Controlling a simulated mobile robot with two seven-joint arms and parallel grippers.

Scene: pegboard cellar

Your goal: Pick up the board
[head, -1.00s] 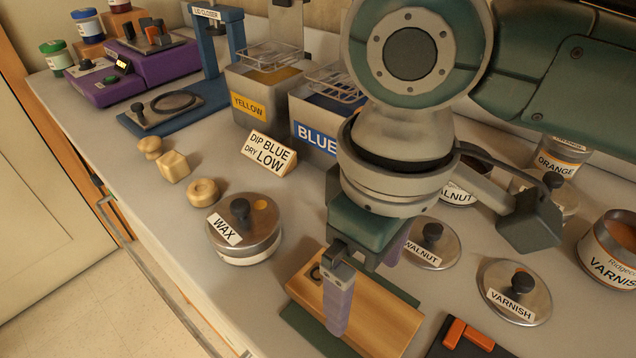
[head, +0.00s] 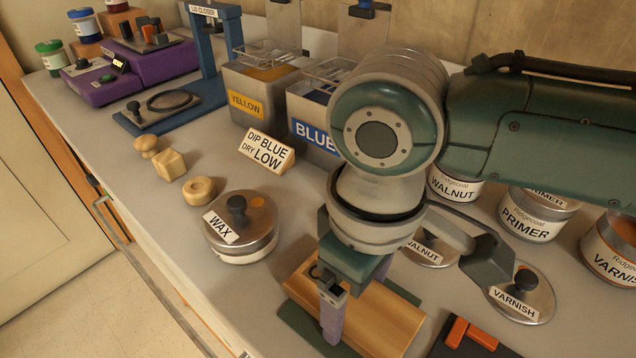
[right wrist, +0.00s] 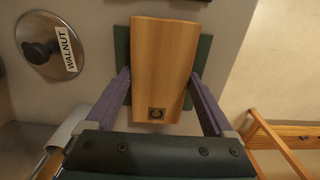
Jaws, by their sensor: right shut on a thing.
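The board (head: 385,312) is a light wooden block with a small dark mark near one end. It lies over a dark green mat (head: 299,327) near the front edge of the bench. My right gripper (head: 352,300) reaches down from above with purple fingers on either side of the board. In the right wrist view the board (right wrist: 163,60) sits between the two fingers, and the gripper is shut on it. Whether the board is clear of the mat I cannot tell. My left gripper is not in view.
A wax tin (head: 240,238) stands left of the board. Walnut and varnish lids (head: 519,297) lie to the right, with an orange-and-dark piece (head: 470,335) in front. Blue and yellow dip tanks (head: 252,106) and paint cans (head: 533,215) stand behind.

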